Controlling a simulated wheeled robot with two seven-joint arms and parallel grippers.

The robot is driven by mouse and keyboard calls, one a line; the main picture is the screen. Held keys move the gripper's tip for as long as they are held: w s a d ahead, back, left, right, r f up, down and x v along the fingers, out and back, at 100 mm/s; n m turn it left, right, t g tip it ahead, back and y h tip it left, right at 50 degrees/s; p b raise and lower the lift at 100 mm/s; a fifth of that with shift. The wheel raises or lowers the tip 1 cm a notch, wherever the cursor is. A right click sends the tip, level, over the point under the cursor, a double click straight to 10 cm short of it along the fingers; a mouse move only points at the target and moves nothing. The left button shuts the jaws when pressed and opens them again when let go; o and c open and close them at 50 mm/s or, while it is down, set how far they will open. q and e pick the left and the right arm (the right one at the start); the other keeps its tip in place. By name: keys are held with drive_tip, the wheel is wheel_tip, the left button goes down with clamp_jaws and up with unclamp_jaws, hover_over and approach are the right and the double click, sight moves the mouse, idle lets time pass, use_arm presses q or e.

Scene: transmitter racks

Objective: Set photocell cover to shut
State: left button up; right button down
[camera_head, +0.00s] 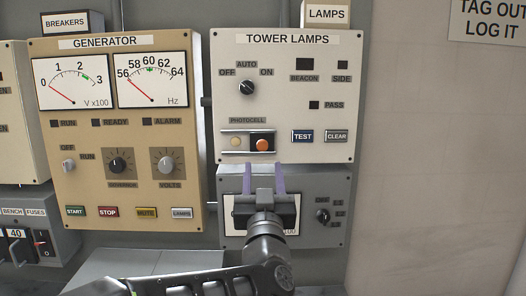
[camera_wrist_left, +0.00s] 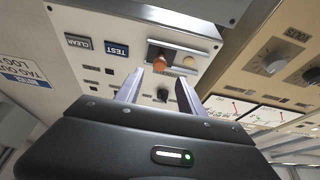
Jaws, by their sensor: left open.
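The photocell cover (camera_head: 255,136) is a dark slide with an orange knob (camera_head: 262,145), at the right end of its track on the tower lamps panel (camera_head: 300,175). The pale round photocell (camera_head: 236,141) shows uncovered to its left. In the left wrist view, the orange knob (camera_wrist_left: 159,60) shows just beyond the fingertips, with the photocell (camera_wrist_left: 188,61) to its right. My left gripper (camera_head: 264,169) is open and empty. Its two fingers point up, just below the knob in the head view, and appear apart from it. My right gripper is not in view.
TEST (camera_head: 302,136) and CLEAR (camera_head: 337,136) buttons lie right of the cover. A rotary switch (camera_head: 247,87) is above. A grey panel (camera_head: 337,185) with a small knob (camera_head: 322,216) lies below, partly behind my gripper. The generator panel (camera_head: 190,125) stands to the left.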

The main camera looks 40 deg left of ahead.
sight(262, 148)
use_arm(q)
drive_tip(key=p+x, duration=0.2)
drive_tip(key=x, duration=0.4)
drive_tip(key=shift+w+a+r+p, duration=0.15)
drive_tip(key=shift+w+a+p, duration=0.15)
drive_tip(key=shift+p, duration=0.1)
drive_tip(key=shift+w+a+r, duration=0.15)
drive_tip(key=shift+w+a, duration=0.1)
drive_tip(key=shift+w, duration=0.2)
clamp_jaws()
idle(0.8)
